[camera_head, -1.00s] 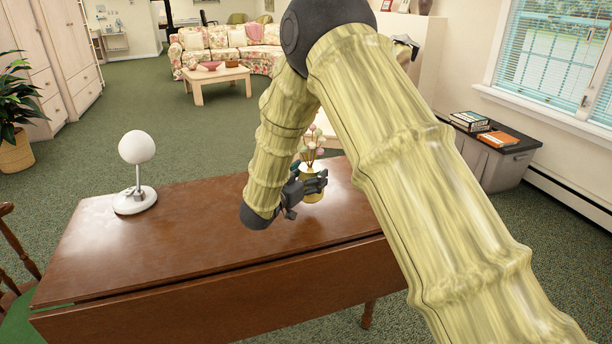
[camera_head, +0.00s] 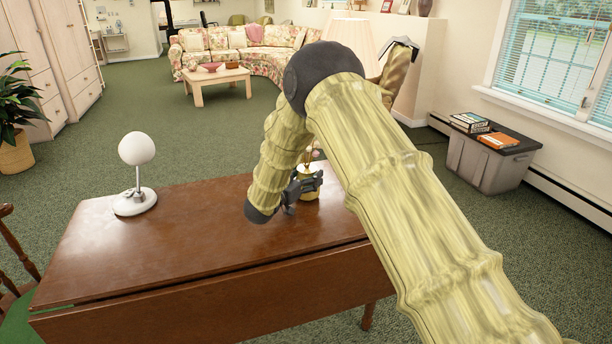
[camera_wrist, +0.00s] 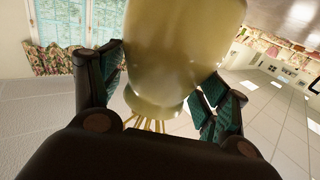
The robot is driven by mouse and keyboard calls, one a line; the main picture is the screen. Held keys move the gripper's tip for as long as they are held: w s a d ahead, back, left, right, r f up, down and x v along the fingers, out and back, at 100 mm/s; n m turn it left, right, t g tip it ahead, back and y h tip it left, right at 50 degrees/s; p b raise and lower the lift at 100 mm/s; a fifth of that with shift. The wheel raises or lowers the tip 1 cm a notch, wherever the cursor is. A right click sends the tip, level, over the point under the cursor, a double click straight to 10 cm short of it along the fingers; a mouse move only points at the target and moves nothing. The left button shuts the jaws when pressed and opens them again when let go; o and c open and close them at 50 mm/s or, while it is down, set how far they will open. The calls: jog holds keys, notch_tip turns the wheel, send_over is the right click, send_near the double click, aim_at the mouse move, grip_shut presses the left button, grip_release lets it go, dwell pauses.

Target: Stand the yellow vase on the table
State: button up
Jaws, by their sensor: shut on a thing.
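The yellow vase (camera_head: 309,188), with flowers in it, is upright at the far right part of the brown table (camera_head: 190,235). My gripper (camera_head: 302,186) is shut on the vase from its left side. In the wrist view the picture is upside down; the vase's glossy yellow body (camera_wrist: 175,50) sits between the two dark fingers, with stems at its neck below. The vase's base appears at or just over the tabletop; I cannot tell whether it touches. My arm hides part of the flowers and the table's right end.
A white lamp with a round globe (camera_head: 137,148) stands on the table's left part. The tabletop between lamp and vase is clear. A chair (camera_head: 15,255) is at the left edge. A grey bin (camera_head: 482,160) with books stands by the right wall.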

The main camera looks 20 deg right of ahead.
jog(key=shift+r, duration=0.1)
jog(key=o, duration=1.3)
jog(key=shift+o, duration=0.2)
jog(key=v, duration=1.2)
jog(key=shift+s, duration=0.1)
